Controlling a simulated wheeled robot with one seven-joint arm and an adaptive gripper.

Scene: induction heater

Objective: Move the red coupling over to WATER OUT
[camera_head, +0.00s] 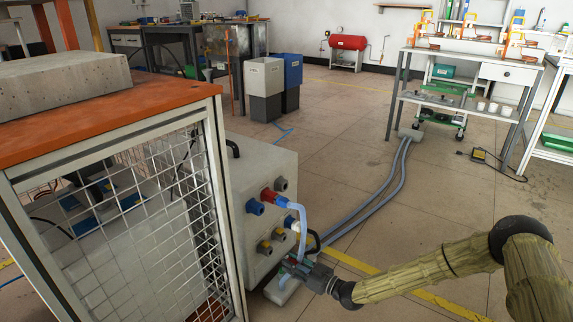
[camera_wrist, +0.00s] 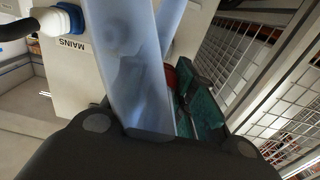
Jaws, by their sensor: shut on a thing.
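A red piece, which looks like the red coupling (camera_wrist: 171,77), shows in the wrist view at the edge of the teal jaw pads, mostly hidden by a pale blue translucent hose (camera_wrist: 125,60). My gripper (camera_head: 292,267) is shut on it, low beside the front of the pale heater box (camera_head: 256,250). In the head view the held piece is too small to make out clearly. The WATER OUT label is not readable.
A blue fitting (camera_head: 255,207), a grey one (camera_head: 281,184) and yellow-ringed ones (camera_head: 264,247) are on the box front. A white and blue plug (camera_wrist: 55,20) sits by the MAINS label. A mesh-sided bench (camera_head: 150,200) stands left. Hoses (camera_head: 375,205) cross the floor.

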